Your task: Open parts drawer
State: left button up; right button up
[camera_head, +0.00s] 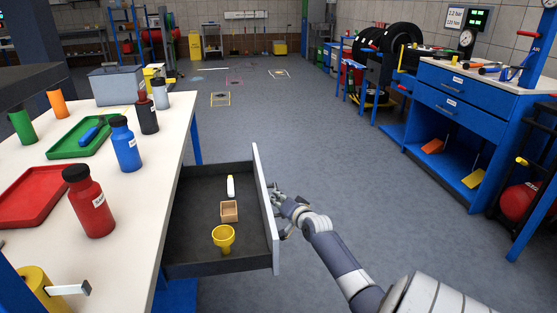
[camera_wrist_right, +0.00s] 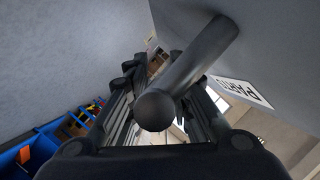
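The parts drawer (camera_head: 192,232) is pulled out from under the white-topped bench on the left. Its light grey front panel (camera_head: 265,215) stands well away from the bench. Inside lie a yellow funnel-like cup (camera_head: 223,238), a small wooden box (camera_head: 229,211) and a white bottle (camera_head: 230,186). My right gripper (camera_head: 279,199) is at the outer face of the front. In the right wrist view, its fingers are closed in on both sides of a dark bar handle (camera_wrist_right: 190,70), beside a label reading "PARTS" (camera_wrist_right: 243,92). My left gripper is not in view.
The bench top (camera_head: 150,195) holds a red bottle (camera_head: 90,205), a blue bottle (camera_head: 126,145), trays and a grey bin (camera_head: 116,86). A blue cabinet (camera_head: 460,115) stands at the right. The grey floor (camera_head: 320,130) between them is clear.

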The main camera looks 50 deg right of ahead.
jog(key=v, duration=1.2)
dwell(0.8)
dwell(0.7)
